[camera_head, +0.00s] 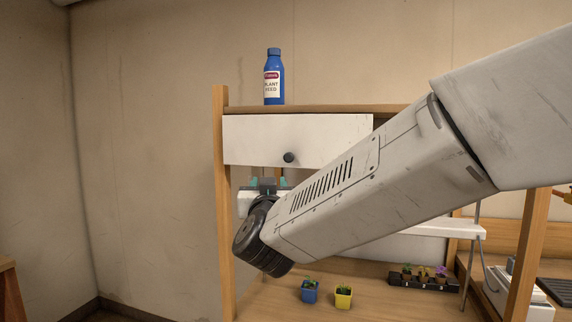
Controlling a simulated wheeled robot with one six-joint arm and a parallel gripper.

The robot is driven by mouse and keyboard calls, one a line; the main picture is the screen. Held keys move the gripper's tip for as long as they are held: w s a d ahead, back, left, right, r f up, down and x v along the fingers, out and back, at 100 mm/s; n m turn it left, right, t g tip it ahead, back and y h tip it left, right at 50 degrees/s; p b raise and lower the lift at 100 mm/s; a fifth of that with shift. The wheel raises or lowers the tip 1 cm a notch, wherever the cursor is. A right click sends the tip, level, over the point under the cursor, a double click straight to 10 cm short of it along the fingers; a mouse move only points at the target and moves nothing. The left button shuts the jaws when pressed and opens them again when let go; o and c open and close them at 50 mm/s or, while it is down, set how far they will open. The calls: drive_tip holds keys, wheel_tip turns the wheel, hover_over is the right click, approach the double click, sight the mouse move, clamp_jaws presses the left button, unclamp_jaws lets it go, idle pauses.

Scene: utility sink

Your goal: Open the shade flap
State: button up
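The shade flap (255,135) is a white panel hanging below the top board of a wooden rack, with a dark round knob (289,157) near its lower edge. It appears to hang down, closed. My gripper (268,182) is just below the flap's lower edge in the picture, slightly left of the knob.
A blue plant feed bottle (273,80) stands on the top board (320,108). Below are a blue pot (309,294), a yellow pot (343,299) and a dark seedling tray (420,281). A wooden post (221,200) stands left of my gripper. A white shelf (450,228) is at right.

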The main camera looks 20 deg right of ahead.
sight(288, 159)
drive_tip(key=w+d+r+m+h, duration=0.1)
drive_tip(key=h, duration=0.1)
drive_tip(key=w+d+r+m+h, duration=0.1)
drive_tip(key=d+h, duration=0.1)
drive_tip(key=h, duration=0.1)
drive_tip(key=w+d+r+m+g+h, duration=0.1)
drive_tip(key=w+d+r+h, duration=0.1)
drive_tip(key=shift+d+m+h, duration=0.2)
drive_tip(key=shift+m+h, duration=0.1)
drive_tip(key=shift+m, duration=0.1)
drive_tip(key=shift+s, duration=0.1)
drive_tip(key=shift+c, duration=0.4)
clamp_jaws()
